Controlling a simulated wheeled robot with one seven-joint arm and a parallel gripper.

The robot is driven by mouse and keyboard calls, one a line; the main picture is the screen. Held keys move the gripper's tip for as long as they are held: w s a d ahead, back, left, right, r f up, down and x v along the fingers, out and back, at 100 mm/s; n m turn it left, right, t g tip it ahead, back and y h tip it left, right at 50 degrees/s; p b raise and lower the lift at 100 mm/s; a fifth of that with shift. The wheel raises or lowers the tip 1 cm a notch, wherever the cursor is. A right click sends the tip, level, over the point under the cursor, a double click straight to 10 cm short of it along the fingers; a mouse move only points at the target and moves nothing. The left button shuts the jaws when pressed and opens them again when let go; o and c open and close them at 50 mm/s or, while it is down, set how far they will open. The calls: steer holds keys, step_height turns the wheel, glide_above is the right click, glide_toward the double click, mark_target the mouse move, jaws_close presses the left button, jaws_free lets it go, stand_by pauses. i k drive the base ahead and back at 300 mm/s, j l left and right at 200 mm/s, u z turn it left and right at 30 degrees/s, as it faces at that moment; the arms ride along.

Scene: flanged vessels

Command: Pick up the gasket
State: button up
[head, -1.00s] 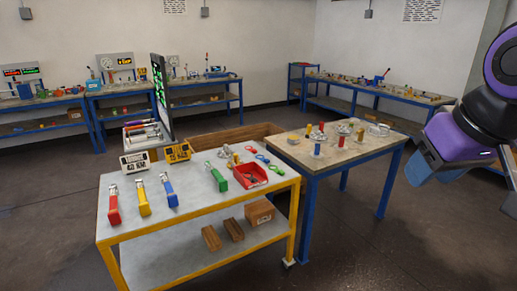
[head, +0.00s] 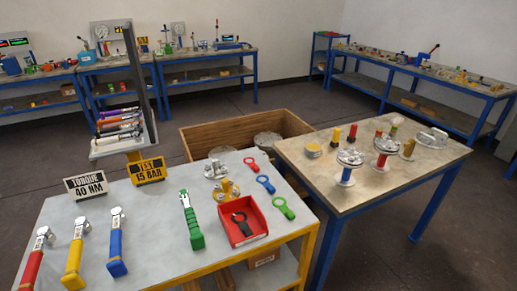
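Several small ring-shaped pieces with tabs, which look like gaskets, are on the grey top of the yellow-framed cart (head: 150,228). A red ring (head: 252,164), a blue ring (head: 266,184) and a green ring (head: 284,208) lie in a row near its right edge. A dark ring with a tab (head: 241,222) lies in a red tray (head: 256,234) just left of the green one. I cannot tell which of them the task means. My gripper is not in view.
Red, yellow and blue-handled wrenches (head: 74,255) and a green tool (head: 192,220) lie left of the tray. Metal fittings (head: 222,189) stand behind it. A blue-legged table (head: 400,172) with flanged vessels (head: 349,163) stands close on the right. A wooden crate (head: 212,135) is behind.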

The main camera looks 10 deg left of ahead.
mark_target(252, 163)
steer(key=i+u, duration=0.2)
steer(key=i, duration=0.25)
steer(key=i+l+u, duration=0.2)
steer(key=i, duration=0.2)
steer(key=i+l+u, duration=0.1)
steer(key=i+u, duration=0.3)
steer(key=i+l+u, duration=0.15)
steer(key=u, duration=0.25)
